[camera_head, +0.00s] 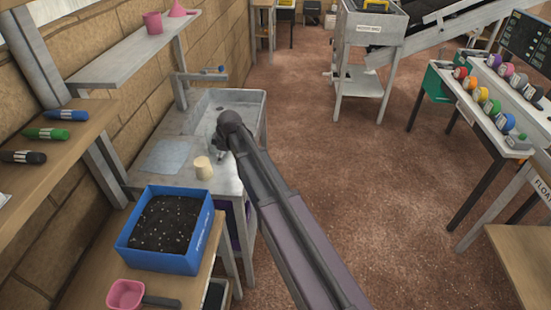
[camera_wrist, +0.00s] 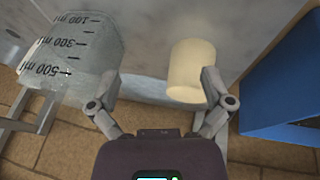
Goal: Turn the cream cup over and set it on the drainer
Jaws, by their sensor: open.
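The cream cup (camera_head: 203,168) stands on the grey sink counter, behind the blue box. It also shows in the wrist view (camera_wrist: 190,66), beside the right finger. I cannot tell which way its mouth faces. My gripper (camera_head: 219,152) is open and empty above the counter, just right of the cup in the head view. In the wrist view its fingers (camera_wrist: 160,88) are spread, with the cup ahead near the right one. A flat blue-grey panel (camera_head: 166,156) on the counter, left of the cup, looks like the drainer.
A clear measuring beaker (camera_wrist: 65,55) with ml marks is close by the left finger. A blue box of dark soil (camera_head: 165,225) stands in front of the cup. The sink basin (camera_head: 205,110) lies behind. A pink scoop (camera_head: 126,294) is at the front.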

